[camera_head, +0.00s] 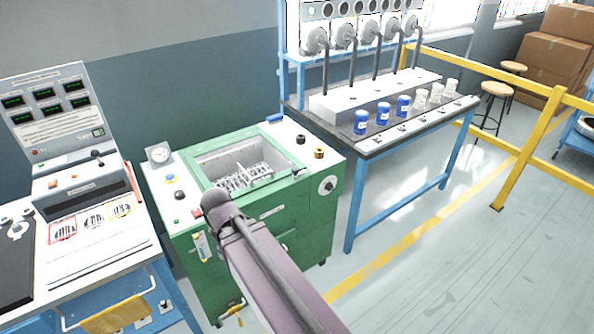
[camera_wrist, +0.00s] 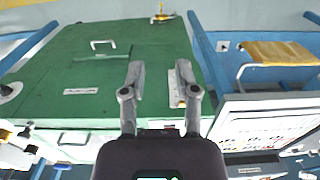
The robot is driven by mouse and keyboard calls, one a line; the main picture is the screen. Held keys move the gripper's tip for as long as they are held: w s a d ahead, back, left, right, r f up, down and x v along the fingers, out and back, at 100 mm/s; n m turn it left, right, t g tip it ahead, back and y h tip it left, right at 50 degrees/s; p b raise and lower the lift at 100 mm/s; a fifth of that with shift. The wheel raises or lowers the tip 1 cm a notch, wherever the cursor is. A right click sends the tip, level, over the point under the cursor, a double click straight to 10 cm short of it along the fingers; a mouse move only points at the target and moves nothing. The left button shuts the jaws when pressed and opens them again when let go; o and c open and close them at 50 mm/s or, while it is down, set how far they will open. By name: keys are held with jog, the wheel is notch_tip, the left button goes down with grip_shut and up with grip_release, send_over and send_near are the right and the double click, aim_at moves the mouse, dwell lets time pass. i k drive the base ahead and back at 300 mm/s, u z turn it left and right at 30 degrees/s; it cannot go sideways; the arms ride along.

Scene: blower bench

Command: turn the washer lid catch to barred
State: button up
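The green washer (camera_head: 300,238) stands in the middle of the head view with its basin (camera_head: 232,163) uncovered and a metal rack inside. A small dark lever (camera_head: 298,171) sits at the basin's right rim; I cannot tell whether it is the lid catch or how it is set. My gripper is hidden in the head view behind my arm. In the wrist view my gripper (camera_wrist: 160,74) is open, its two fingers apart with nothing between them, over the green front (camera_wrist: 75,65) of the washer. That front appears upside down.
A round dial (camera_head: 327,186) is on the washer's right side. A yellow-handled valve (camera_head: 233,310) is low in front. A control console (camera_head: 75,190) stands close on the left, a blue-legged bench (camera_head: 362,228) on the right. Free floor lies beyond the yellow line.

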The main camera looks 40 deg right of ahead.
aim_at(296, 172)
jog(key=k, duration=1.35)
jog(key=z, duration=0.65)
jog(key=i, duration=1.4)
jog(key=u, duration=0.05)
